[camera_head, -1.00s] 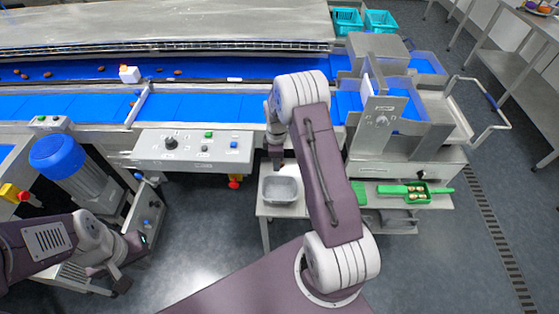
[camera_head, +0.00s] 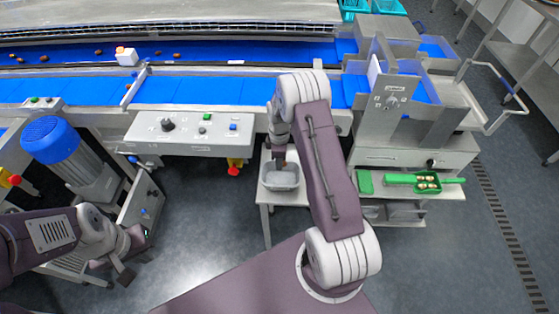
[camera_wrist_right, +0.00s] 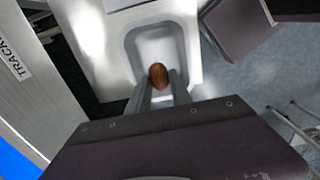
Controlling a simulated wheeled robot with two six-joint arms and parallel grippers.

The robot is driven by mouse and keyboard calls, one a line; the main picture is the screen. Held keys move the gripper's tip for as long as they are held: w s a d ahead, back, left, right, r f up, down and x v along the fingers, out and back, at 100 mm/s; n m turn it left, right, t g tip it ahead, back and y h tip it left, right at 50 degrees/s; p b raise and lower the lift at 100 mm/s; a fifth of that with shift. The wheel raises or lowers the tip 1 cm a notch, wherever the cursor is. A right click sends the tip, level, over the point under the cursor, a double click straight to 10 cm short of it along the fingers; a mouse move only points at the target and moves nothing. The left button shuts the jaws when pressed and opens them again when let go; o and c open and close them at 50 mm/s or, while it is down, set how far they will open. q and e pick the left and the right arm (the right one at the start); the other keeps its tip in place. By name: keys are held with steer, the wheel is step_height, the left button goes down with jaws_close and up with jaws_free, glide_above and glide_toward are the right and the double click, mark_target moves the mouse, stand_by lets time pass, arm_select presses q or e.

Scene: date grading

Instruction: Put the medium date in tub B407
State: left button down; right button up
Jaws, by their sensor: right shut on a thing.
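The medium date (camera_wrist_right: 158,75) is brown and oval. In the right wrist view it sits between the fingertips of my right gripper (camera_wrist_right: 161,84), which is shut on it. Behind the date in that view is a grey tub (camera_wrist_right: 134,50), with the date over its inside. In the head view the grey tub (camera_head: 282,185) stands on a small white table, and my right gripper (camera_head: 280,163) points down at its far side. The label B407 cannot be read. My left gripper (camera_head: 133,258) is open and empty, low at the left, far from the tub.
A blue conveyor (camera_head: 200,90) with several dates on its far lane runs behind. A control panel (camera_head: 190,131) is left of the tub. A green gauge tool (camera_head: 428,182) lies on a shelf at right.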

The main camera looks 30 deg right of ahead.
stand_by(0.3)
steer(key=b, duration=0.4)
glide_above(279, 181)
steer(key=shift+d+f, duration=0.1)
steer(key=shift+f, duration=2.8)
steer(key=shift+f+b, duration=1.85)
steer(key=shift+f, duration=0.7)
steer(key=o, duration=0.9)
steer(key=shift+c, duration=0.2)
